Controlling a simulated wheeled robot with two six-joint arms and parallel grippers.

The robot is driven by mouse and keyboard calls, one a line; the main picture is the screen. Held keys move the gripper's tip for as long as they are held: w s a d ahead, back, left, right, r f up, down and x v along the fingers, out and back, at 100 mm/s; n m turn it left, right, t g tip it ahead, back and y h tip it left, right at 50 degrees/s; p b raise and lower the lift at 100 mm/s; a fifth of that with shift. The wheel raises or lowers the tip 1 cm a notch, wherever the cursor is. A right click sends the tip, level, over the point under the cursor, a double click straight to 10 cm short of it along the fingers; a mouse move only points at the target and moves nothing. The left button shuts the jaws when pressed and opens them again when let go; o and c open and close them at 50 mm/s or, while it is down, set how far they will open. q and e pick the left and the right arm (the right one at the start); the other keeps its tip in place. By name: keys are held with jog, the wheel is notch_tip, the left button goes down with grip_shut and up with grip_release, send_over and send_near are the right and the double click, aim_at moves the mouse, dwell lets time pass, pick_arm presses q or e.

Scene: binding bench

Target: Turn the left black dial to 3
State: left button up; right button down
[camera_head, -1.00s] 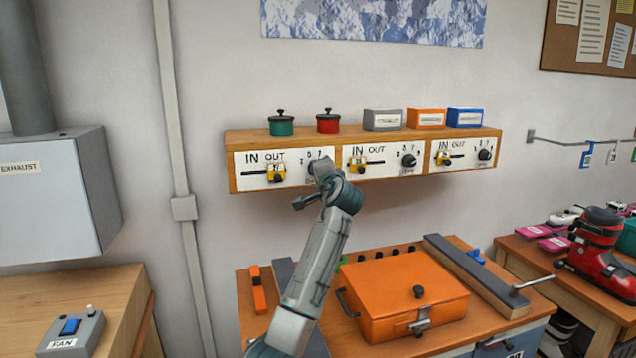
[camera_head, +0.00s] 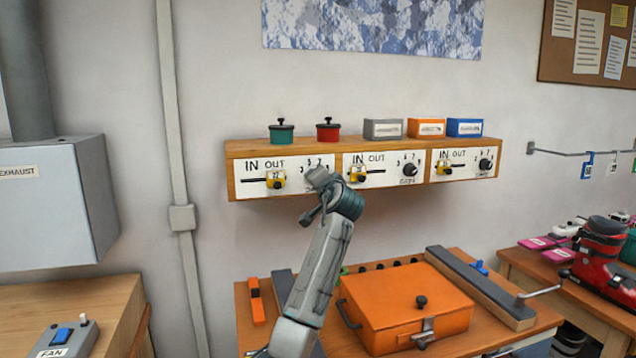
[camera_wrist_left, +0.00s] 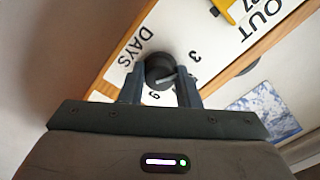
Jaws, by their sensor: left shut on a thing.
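The left panel (camera_head: 245,184) of the wall shelf carries the left black dial, hidden behind my gripper in the head view. In the left wrist view the dial (camera_wrist_left: 158,68) sits between my two fingers, with a pale mark on its side towards the right finger. A printed 3 shows up and right of the dial, another digit below it, and the word DAYS to its left. I cannot read the setting for certain. My left gripper (camera_head: 317,178) is at this panel and shut on the dial; its fingers (camera_wrist_left: 160,84) show on both sides of it. My right gripper is not in view.
Two similar panels with black dials (camera_head: 410,170) (camera_head: 485,165) and yellow sliders (camera_head: 357,174) (camera_head: 444,169) are to the right. An orange case (camera_head: 400,300) lies on the bench below.

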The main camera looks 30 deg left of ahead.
pick_arm(q)
jog(key=shift+f, duration=0.3)
jog(key=o, duration=1)
jog(key=shift+r, duration=0.15)
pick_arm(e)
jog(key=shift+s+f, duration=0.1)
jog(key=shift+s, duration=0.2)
pick_arm(q)
jog(key=shift+s+d, duration=0.1)
jog(key=b+v, duration=0.2)
jog(key=v, duration=0.8)
jog(key=shift+s+d+b, duration=0.2)
jog(key=shift+s+b, duration=0.05)
jog(key=shift+b, duration=0.15)
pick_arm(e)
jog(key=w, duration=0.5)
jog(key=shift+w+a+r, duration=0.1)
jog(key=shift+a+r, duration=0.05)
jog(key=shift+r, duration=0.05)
